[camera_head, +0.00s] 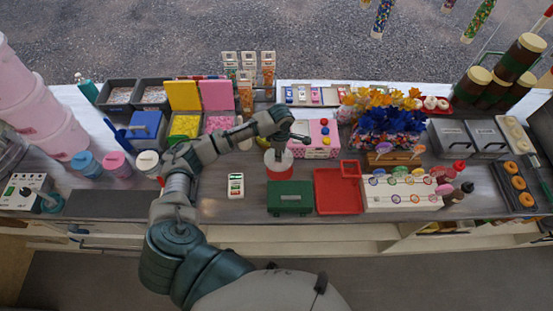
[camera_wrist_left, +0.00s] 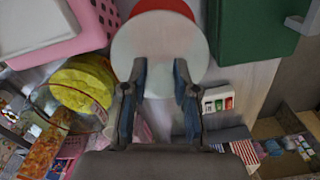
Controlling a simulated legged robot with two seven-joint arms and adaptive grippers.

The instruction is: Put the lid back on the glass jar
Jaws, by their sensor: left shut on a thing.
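The glass jar (camera_head: 279,174) stands on the counter left of the pink box, its lower part red and its upper part pale. My left gripper (camera_head: 291,136) is just above and behind it. In the left wrist view, a pale round disc that looks like the lid (camera_wrist_left: 160,45) lies at the fingertips of my left gripper (camera_wrist_left: 160,75), which is shut on it. Red from the jar (camera_wrist_left: 164,6) shows past the disc's far edge. I cannot tell whether the lid touches the jar's rim. My right gripper is not in view.
A green box (camera_head: 290,198) and a red tray (camera_head: 338,196) stand in front. The pink box (camera_head: 318,138) is close on the right. A white device (camera_head: 236,185) lies front left, with bare counter around it. A round yellow object (camera_wrist_left: 80,84) shows in the wrist view.

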